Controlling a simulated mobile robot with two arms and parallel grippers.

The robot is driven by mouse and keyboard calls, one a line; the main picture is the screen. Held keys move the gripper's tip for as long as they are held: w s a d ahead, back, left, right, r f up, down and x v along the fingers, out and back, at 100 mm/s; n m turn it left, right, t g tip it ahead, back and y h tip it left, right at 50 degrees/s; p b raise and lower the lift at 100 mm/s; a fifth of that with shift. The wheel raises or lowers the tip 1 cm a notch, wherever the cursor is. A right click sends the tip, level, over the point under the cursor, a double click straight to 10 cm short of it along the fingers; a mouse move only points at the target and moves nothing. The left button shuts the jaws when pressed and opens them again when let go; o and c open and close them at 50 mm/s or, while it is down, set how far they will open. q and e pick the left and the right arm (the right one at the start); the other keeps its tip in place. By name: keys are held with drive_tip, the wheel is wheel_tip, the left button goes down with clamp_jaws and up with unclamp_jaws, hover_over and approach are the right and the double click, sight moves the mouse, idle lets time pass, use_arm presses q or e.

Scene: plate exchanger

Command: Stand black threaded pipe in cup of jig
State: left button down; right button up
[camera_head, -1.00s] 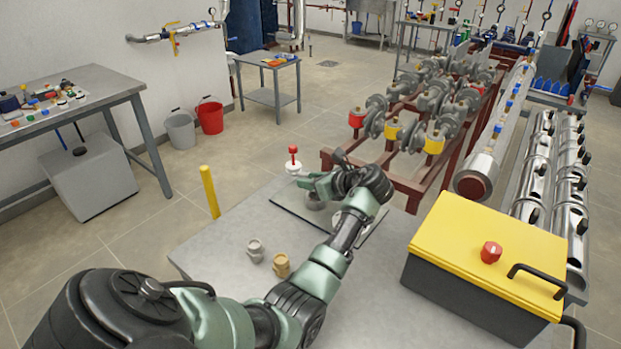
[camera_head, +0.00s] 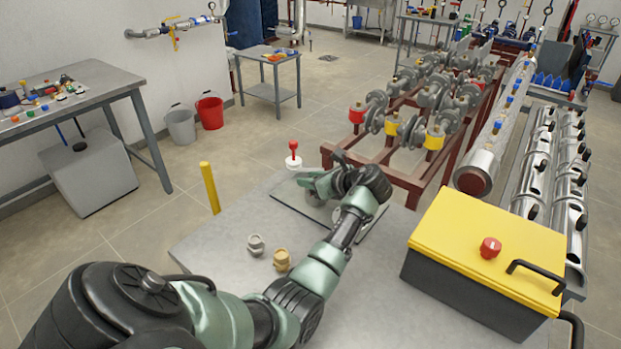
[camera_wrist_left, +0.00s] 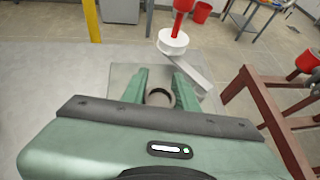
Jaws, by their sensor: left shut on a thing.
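My left gripper (camera_head: 314,184) is over the jig plate (camera_head: 285,207) on the grey bench. In the left wrist view its two fingers (camera_wrist_left: 161,92) are closed on the sides of a round, open-ended dark piece with a lighter rim, which I take to be the black threaded pipe (camera_wrist_left: 160,98). I look down into its open end. Its lower part and the jig's cup are hidden, so I cannot tell how it sits in the cup. The jig's white clamp with a red knob (camera_head: 293,148) stands just beyond the gripper. My right gripper is out of view.
A grey fitting (camera_head: 256,245) and a brass fitting (camera_head: 281,260) stand on the bench left of my left arm. A yellow-lidded box (camera_head: 485,250) fills the right side. A yellow post (camera_head: 209,188) rises by the bench's left edge. Bench between is clear.

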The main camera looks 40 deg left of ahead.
use_arm(q)
drive_tip(key=shift+f, duration=0.4)
idle(0.5)
drive_tip(key=c, duration=1)
unclamp_jaws()
drive_tip(key=v, duration=0.7)
drive_tip(key=shift+s+d+r, duration=0.1)
drive_tip(key=shift+d+r, duration=0.05)
drive_tip(key=shift+d, duration=0.2)
